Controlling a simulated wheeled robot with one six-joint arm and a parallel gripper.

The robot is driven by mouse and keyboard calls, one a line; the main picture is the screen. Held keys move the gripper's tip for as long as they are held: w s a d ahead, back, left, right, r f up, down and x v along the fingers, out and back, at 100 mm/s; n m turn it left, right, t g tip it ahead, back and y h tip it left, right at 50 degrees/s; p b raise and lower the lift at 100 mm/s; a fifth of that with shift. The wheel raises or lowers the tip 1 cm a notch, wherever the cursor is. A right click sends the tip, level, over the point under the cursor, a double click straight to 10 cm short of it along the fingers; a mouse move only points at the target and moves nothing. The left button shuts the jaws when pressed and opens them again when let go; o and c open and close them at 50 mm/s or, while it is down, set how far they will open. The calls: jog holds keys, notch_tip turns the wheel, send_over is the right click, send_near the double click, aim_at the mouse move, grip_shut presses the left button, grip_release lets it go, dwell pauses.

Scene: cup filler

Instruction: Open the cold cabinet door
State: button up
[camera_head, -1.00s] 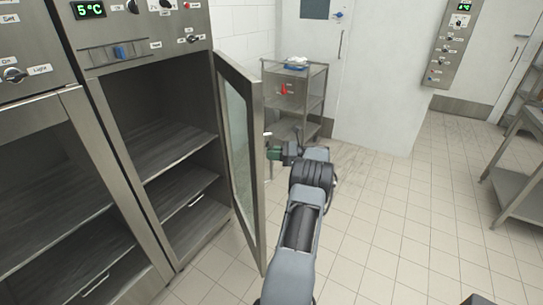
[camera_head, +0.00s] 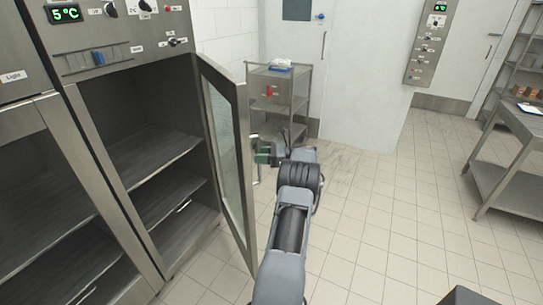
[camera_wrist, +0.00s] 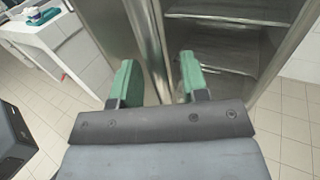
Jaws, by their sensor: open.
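The cold cabinet (camera_head: 107,78) with the 5°C display stands at the left in the head view, its shelves in plain sight. Its glass door (camera_head: 243,165) is swung wide open, hinged at the cabinet's right side, and sticks out into the room. My gripper (camera_head: 262,153) is at the outer side of the door, close to its handle (camera_head: 255,172); I cannot tell whether they touch. In the wrist view my gripper's green fingers (camera_wrist: 156,82) are apart, with the door's edge (camera_wrist: 151,48) beyond them and nothing visible gripped.
A steel trolley (camera_head: 287,102) with a red mark stands against the back wall. A steel table (camera_head: 507,140) with a clipboard is at the right. A second cabinet (camera_head: 40,190) adjoins at the left. The tiled floor in the middle is clear.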

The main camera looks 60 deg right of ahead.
jog(key=b+v, duration=0.1)
jog(key=v, duration=1.2)
jog(key=shift+s, duration=0.2)
jog(key=shift+d, duration=0.1)
jog(key=shift+c, duration=0.2)
